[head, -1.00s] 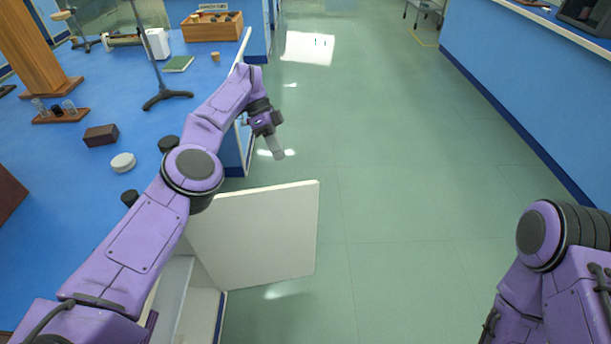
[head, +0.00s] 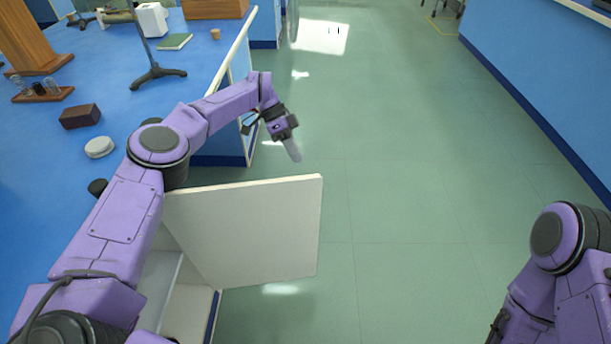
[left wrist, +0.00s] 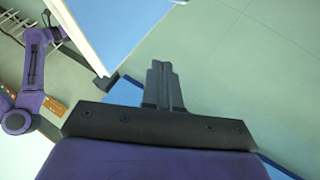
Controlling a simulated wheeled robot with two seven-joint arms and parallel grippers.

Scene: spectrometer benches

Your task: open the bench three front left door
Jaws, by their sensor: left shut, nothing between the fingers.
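A cabinet door (head: 250,235) stands swung out from the front of the blue-topped bench, its white inner face showing in the head view. The opened compartment (head: 188,310) shows pale inside walls below it, partly hidden by my left arm. My left gripper (head: 292,149) is beyond the door's far side, over the aisle, pointing down and apart from the door. In the left wrist view its fingers (left wrist: 163,84) are together and empty. A blue panel with a white edge (left wrist: 118,28) is near them there. My right arm shows at lower right; its gripper is out of view.
The blue bench top (head: 110,110) on the left holds a stand (head: 157,74), a brown block (head: 80,116), a white round dish (head: 99,147) and a green book (head: 175,42). The green floor (head: 410,190) of the aisle is clear. Another blue bench (head: 540,70) borders it at right.

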